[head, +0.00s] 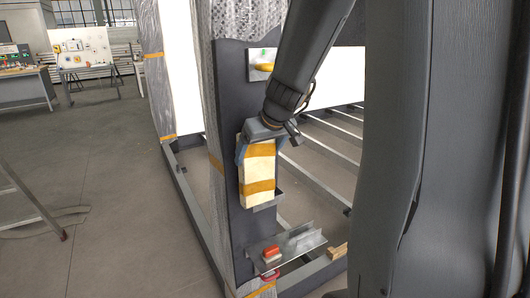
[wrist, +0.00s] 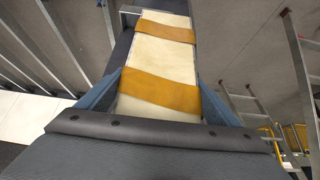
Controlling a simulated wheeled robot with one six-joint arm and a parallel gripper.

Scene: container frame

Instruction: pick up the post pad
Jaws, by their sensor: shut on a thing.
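The post pad (head: 259,172) is a cream block with two orange-yellow bands, upright against the dark face of the post in the head view. My gripper (head: 257,146) is at its top end, with a blue finger on each side of it. In the wrist view the pad (wrist: 157,62) runs away from my gripper (wrist: 158,100), between the two blue fingers. The gripper is shut on the pad. The pad's lower end is close to a small grey bracket (head: 268,200) on the post; I cannot tell if they touch.
A yellow item (head: 265,67) sits on a plate higher on the post. Below the pad, a metal shelf (head: 300,243) juts out with a red-orange item (head: 271,252) on it. Metal floor bars (head: 325,150) lie to the right. Open floor (head: 100,190) is to the left.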

